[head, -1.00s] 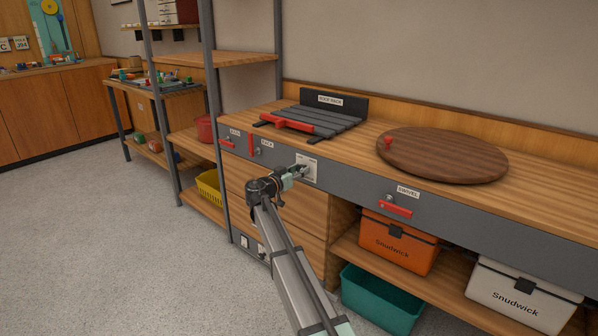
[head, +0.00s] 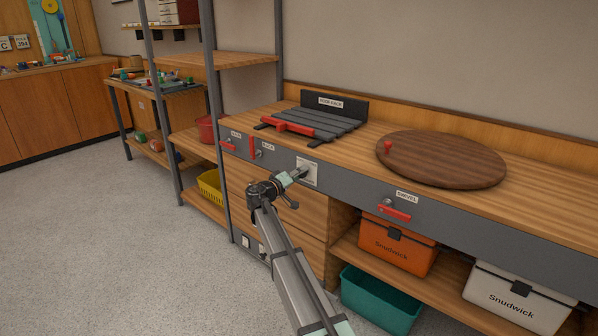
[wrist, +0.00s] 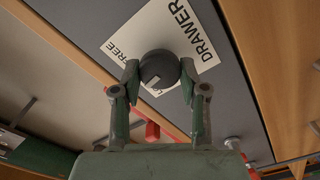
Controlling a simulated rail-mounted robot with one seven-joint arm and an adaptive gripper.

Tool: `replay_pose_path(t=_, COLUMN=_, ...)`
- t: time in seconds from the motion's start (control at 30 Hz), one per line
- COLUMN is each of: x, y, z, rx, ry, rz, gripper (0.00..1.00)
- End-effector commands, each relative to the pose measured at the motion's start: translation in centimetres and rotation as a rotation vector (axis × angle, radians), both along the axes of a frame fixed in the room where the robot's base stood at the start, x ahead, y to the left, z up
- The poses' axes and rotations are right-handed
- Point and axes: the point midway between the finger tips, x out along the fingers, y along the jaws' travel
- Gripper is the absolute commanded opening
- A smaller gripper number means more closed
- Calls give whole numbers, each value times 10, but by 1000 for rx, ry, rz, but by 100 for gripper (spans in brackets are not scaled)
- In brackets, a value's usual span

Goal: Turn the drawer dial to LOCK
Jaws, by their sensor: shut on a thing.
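The drawer dial (wrist: 159,68) is a round dark knob on a white plate (wrist: 190,32) marked DRAWER and partly FREE. A pale mark shows on the dial's lower-left part in the wrist view; no LOCK word is readable. My gripper (wrist: 159,77) is shut on the dial, one finger on each side. In the head view the white plate (head: 312,169) is on the grey front panel above the wooden drawers (head: 290,210), with my gripper (head: 300,174) against it, hiding the dial.
Red levers (head: 252,147) stand left of the plate, and a red swivel handle (head: 396,211) is to its right. Above are a slatted rack (head: 325,122) and a round wooden board (head: 445,158). Orange (head: 398,245) and white (head: 520,293) boxes sit below. The floor at left is clear.

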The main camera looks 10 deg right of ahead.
Motion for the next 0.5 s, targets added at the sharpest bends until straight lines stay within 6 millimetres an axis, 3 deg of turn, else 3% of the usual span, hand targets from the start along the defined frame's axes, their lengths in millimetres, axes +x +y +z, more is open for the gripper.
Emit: replay_pose_path(t=0.5, x=1, y=0, z=1, rx=-298, ry=337, rz=-2, gripper=8)
